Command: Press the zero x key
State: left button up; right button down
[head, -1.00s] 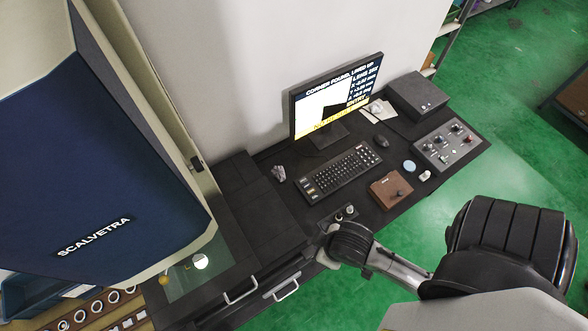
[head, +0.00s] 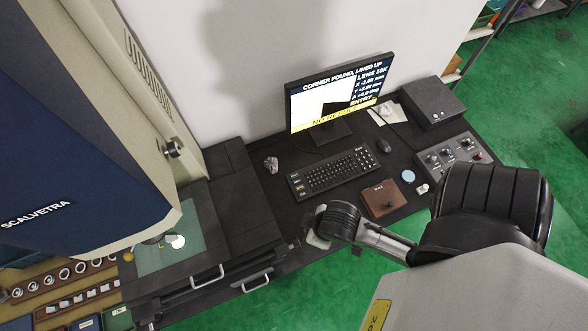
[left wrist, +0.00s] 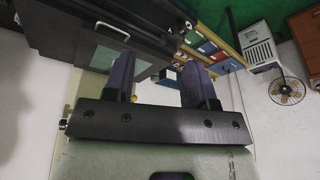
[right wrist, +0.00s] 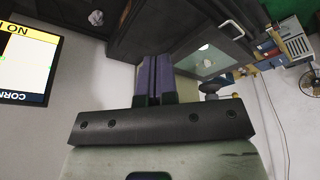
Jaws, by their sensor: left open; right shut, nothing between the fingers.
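The dark keyboard (head: 335,174) lies on the desk below the monitor (head: 340,92). Its key labels are too small to read, so I cannot pick out the zero x key. The monitor reads "CORNER FOUND, LINED UP" with X, Y and A values beside it, and its edge also shows in the right wrist view (right wrist: 28,62). My right arm reaches in from the right, in front of the keyboard's near side. My right gripper (right wrist: 153,80) is shut and empty, apart from the keyboard. My left gripper (left wrist: 160,82) is open and empty, seen only in the left wrist view.
The large blue and cream machine (head: 70,130) fills the left, over a glass stage (head: 160,252). Ring racks (head: 65,275) lie below it.

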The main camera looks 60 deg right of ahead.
pick_arm(q)
jog(key=o, duration=0.4)
notch_tip(320, 180, down, 4)
jog(key=b, duration=0.4)
jog(key=shift+f, duration=0.2)
jog(key=shift+o, duration=0.3)
notch_tip(320, 180, down, 7)
jog(key=b, duration=0.7)
jog(key=shift+d, duration=0.2)
notch_tip(320, 180, down, 12)
jog(key=b, duration=1.1)
jog(key=shift+r+b, duration=0.2)
jog(key=shift+b, duration=0.1)
pick_arm(e)
jog(key=w+d+f+m+t+h, duration=0.1)
jog(key=w+d+f+m, duration=0.6)
jog(key=d+f+m, duration=0.3)
jog(key=w+d+f+m+t+h, duration=0.1)
jog(key=w+d+f+m+t, duration=0.1)
jog(key=w+d+f+m, duration=0.6)
jog(key=w+d+f+m+t+h, duration=0.1)
jog(key=w+d+f+m+h, duration=0.1)
jog(key=w+d+f+m, duration=0.6)
jog(key=shift+d+f+m+t, duration=0.4)
jog(key=shift+d+f+m, duration=1.55)
jog(key=shift+f+m, duration=2.3)
